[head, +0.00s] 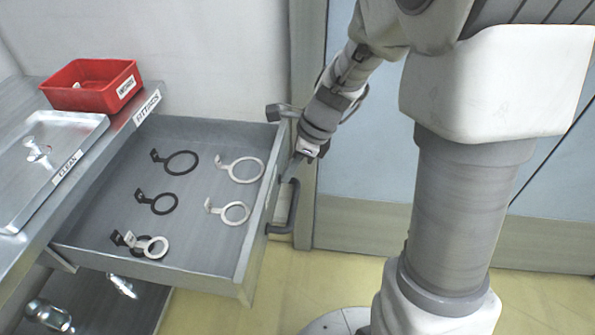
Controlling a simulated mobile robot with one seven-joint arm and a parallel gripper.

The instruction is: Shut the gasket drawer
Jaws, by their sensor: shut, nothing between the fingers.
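The gasket drawer (253,240) is pulled well out from under the bench in the head view. Flat ring gaskets with tabs lie in it, dark ones such as this one (182,163) and white ones such as this one (236,212). Its dark bar handle (292,208) is on the outside of the front panel. My gripper (291,170) is shut and empty, pointing down at the outer side of the front panel, near the handle's far end. I cannot tell whether it touches the panel or handle.
A red bin (92,96) and a grey tray (20,170) marked CLEAN sit on the bench (120,122), whose edge label reads FITTINGS. Metal parts (48,316) lie below. A wall and post (304,120) stand close behind my gripper. Yellow floor (345,272) is clear in front.

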